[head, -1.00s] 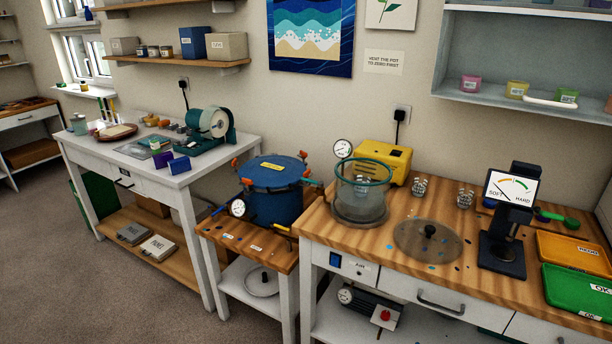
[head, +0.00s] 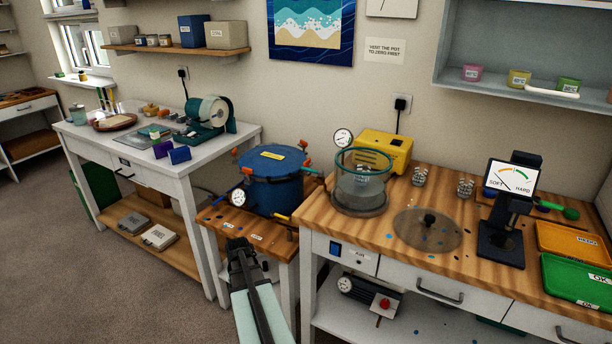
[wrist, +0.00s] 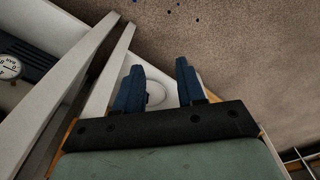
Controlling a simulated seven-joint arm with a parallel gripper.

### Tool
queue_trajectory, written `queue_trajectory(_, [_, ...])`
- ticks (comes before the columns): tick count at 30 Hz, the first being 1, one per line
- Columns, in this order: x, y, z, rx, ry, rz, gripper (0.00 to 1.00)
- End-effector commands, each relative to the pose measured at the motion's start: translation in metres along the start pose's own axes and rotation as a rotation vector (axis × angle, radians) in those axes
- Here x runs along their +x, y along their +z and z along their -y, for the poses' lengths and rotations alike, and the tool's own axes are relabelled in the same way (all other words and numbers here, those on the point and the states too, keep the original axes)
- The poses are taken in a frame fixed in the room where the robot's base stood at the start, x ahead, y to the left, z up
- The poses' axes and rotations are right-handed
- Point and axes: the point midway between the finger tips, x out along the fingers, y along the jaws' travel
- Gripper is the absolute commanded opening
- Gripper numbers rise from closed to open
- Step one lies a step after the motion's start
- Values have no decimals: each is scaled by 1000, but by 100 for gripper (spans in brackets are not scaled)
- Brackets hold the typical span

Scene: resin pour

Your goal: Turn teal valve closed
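The blue pressure pot (head: 272,190) with orange clamps stands on the small wooden-topped stand. A round gauge (head: 238,197), a blue lever (head: 219,198) and a yellow lever (head: 279,217) are at its sides. I cannot clearly make out a teal valve; the pot's right side is crowded and small in view. My gripper (head: 240,250) is low in front of the stand, apart from the pot. In the wrist view its two blue fingers (wrist: 160,68) are spread with nothing held between them.
A clear vacuum chamber (head: 361,185) with a teal rim and a yellow pump (head: 383,152) stand on the right bench. A round lid (head: 428,236) lies in front. The left white table (head: 185,180) holds a teal grinder (head: 212,120). Carpet is clear at front left.

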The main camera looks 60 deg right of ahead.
Motion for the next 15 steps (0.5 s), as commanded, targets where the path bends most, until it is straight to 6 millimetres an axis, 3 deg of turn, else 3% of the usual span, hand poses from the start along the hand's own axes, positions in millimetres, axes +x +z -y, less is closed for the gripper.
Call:
queue_trajectory(1, [-14, -19, -13, 21, 3, -27, 39])
queue_trajectory(6, [-61, -66, -55, 80, 16, -101, 39])
queue_trajectory(15, [-156, -130, -133, 161, 52, -216, 39])
